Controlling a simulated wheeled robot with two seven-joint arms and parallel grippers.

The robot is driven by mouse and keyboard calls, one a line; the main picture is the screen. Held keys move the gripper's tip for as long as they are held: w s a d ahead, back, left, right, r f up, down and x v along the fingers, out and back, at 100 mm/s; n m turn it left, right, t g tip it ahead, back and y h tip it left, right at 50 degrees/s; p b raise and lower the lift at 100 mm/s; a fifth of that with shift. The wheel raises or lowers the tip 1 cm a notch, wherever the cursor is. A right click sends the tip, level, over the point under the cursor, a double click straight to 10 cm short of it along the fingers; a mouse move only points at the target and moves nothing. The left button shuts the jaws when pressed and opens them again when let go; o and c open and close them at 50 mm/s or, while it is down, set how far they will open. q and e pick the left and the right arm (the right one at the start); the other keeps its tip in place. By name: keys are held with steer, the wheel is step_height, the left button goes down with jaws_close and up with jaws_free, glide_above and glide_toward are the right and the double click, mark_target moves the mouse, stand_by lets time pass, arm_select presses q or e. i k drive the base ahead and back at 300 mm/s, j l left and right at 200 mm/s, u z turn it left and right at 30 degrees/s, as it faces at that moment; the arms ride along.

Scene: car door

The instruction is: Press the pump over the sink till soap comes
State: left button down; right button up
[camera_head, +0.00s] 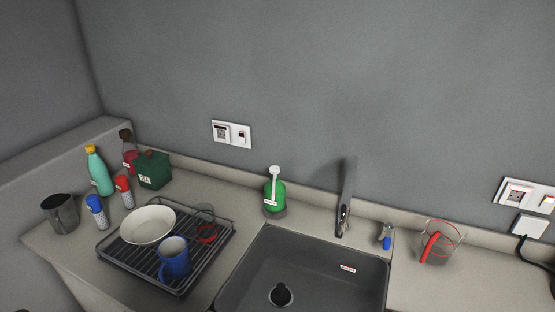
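A green soap bottle (275,196) with a white pump head (274,174) stands upright on the counter behind the back left corner of the sink. The dark grey sink (310,265) lies at the bottom middle, with a round drain (281,295) in it. No soap shows at the pump or in the sink. Neither of my grippers is in view.
A tap (345,205) rises behind the sink, right of the bottle. A drying rack (135,262) with a bowl and a blue mug stands left of the sink. A clear jug (436,246) with red trim stands at right. Several bottles and shakers crowd the left end.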

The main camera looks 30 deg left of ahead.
mark_target(275, 170)
steer(key=k+j+z, duration=0.8)
steer(key=j, duration=0.15)
steer(key=i+j, duration=0.05)
